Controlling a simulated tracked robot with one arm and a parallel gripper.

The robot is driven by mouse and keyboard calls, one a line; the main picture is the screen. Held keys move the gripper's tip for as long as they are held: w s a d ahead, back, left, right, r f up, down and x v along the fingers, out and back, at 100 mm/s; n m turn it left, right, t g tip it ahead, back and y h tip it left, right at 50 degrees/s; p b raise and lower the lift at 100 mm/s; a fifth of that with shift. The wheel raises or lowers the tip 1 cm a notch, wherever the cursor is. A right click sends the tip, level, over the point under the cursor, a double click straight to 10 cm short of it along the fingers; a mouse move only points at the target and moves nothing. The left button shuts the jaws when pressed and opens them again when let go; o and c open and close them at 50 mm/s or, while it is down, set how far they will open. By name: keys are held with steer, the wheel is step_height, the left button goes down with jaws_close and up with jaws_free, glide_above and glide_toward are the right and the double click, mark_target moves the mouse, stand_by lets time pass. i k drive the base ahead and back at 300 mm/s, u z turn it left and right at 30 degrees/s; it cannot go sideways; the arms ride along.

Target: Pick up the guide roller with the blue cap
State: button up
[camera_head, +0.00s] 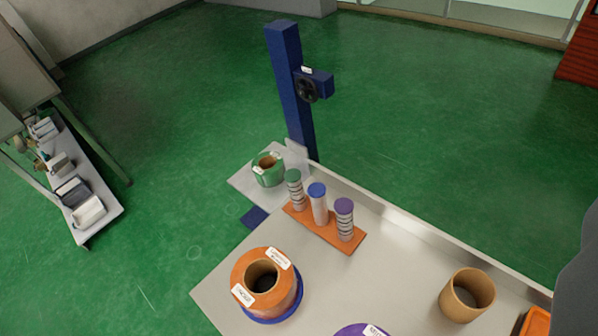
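The guide roller with the blue cap (319,205) stands upright in the middle of an orange-brown stand (332,236) on the grey metal table. Its body is pale and looks smooth. A roller with a green cap (295,190) stands to its left, and one with a purple cap (344,219) stands to its right; both have dark rings. My gripper's fingers do not show, so I cannot tell their state. A dark grey shape at the right edge may be part of my own arm.
An orange roll (284,284) sits on a blue base at the table's front left. A purple roll (349,330) is cut off below. A cardboard tube (459,302) stands at right. A green roll (268,172) lies beyond, near a blue post (290,90). Green floor is open behind.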

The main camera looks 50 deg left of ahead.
mark_target(316, 192)
steer(key=u, duration=1)
steer(key=k, duration=0.4)
steer(key=u, duration=0.1)
steer(key=i, duration=0.45)
steer(key=z, duration=0.1)
